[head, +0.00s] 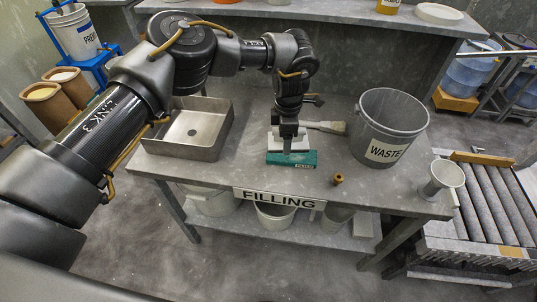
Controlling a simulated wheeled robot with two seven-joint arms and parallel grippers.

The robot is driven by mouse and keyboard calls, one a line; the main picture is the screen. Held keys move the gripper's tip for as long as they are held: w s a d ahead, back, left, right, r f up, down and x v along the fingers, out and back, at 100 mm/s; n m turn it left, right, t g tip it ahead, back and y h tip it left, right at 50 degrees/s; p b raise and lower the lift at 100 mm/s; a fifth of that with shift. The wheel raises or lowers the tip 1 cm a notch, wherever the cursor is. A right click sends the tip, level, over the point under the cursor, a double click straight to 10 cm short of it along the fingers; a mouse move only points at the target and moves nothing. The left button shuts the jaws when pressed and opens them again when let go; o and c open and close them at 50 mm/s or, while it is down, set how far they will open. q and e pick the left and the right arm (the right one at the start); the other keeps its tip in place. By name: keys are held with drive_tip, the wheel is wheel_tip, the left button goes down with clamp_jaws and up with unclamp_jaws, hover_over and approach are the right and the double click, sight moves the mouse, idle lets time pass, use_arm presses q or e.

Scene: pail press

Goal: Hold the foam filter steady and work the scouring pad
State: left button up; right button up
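A flat teal block (304,160) with a small pale label lies on the grey table near its front middle; it may be the scouring pad. A white piece (276,134) shows just behind it, around my gripper; I cannot tell whether it is the foam filter. My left gripper (288,148) points straight down over the teal block, its tip at or just above the block's top. The fingers are small and dark, and I cannot tell whether they are apart or closed on anything. My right gripper is not in view.
A metal sink tray (224,135) stands left of the teal block. A brush (330,127) lies behind it to the right. A grey WASTE pail (390,118), a brass fitting (338,179) and a pale funnel (441,178) are to the right. A roller conveyor (490,205) adjoins the table's right side.

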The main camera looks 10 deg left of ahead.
use_arm(q)
drive_tip(key=w+n, duration=0.2)
drive_tip(key=w+r+n, duration=0.1)
drive_tip(key=n, duration=0.1)
drive_tip(key=shift+a+r, duration=0.1)
drive_tip(key=shift+a, duration=0.15)
drive_tip(key=shift+r+n, duration=0.1)
drive_tip(key=shift+n, duration=0.6)
drive_tip(key=shift+d+n, duration=0.1)
drive_tip(key=shift+n, duration=0.6)
